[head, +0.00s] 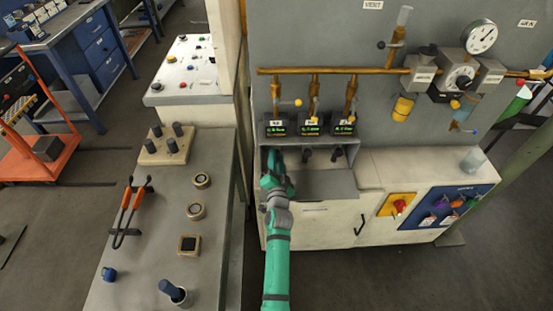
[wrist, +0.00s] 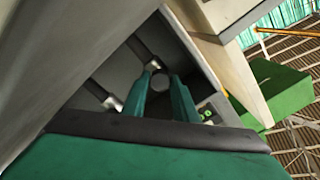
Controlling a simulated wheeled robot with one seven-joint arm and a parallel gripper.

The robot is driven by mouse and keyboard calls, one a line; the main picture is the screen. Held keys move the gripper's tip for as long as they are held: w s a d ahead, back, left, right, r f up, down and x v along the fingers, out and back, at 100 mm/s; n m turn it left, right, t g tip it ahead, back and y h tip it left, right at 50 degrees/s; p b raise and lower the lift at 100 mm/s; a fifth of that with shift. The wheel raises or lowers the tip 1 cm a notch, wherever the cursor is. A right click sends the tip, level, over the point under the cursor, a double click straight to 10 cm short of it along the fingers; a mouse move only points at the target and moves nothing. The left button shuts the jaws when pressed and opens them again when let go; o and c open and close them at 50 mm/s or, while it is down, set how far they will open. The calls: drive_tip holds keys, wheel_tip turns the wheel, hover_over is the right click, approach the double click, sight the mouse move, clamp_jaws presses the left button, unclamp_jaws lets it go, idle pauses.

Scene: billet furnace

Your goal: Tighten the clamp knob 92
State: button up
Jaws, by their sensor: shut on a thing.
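A row of dark clamp knobs sits in the recess under three meters with green displays in the head view. The middle knob (head: 307,156) and right knob (head: 335,155) show. The left one is hidden there behind my gripper (head: 275,163), which reaches into the recess below the left meter (head: 276,128). The number plates are too small to read surely. In the wrist view my gripper's teal fingers (wrist: 160,83) stand on either side of a dark round knob (wrist: 160,79) and are shut on it. The other knobs (wrist: 104,94) show further left there.
The recess has a grey shelf (head: 323,185) and close walls around my gripper. Brass pipes (head: 350,71) and a pressure gauge (head: 481,37) are above. A grey bench (head: 152,255) with knobs and an orange-handled tool (head: 128,208) stands at left.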

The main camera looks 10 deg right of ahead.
drive_tip(key=shift+d, duration=0.1)
idle(0.3)
drive_tip(key=o, duration=1.1)
drive_tip(key=shift+c, duration=0.2)
drive_tip(key=shift+s+a, duration=0.25)
drive_tip(key=shift+s, duration=0.3)
drive_tip(key=s, duration=0.2)
drive_tip(key=s+a, duration=0.1)
drive_tip(key=s, duration=0.5)
drive_tip(key=shift+s+a, duration=0.15)
drive_tip(key=shift+s, duration=0.05)
drive_tip(key=shift+s+a, duration=0.2)
drive_tip(key=shift+s, duration=0.35)
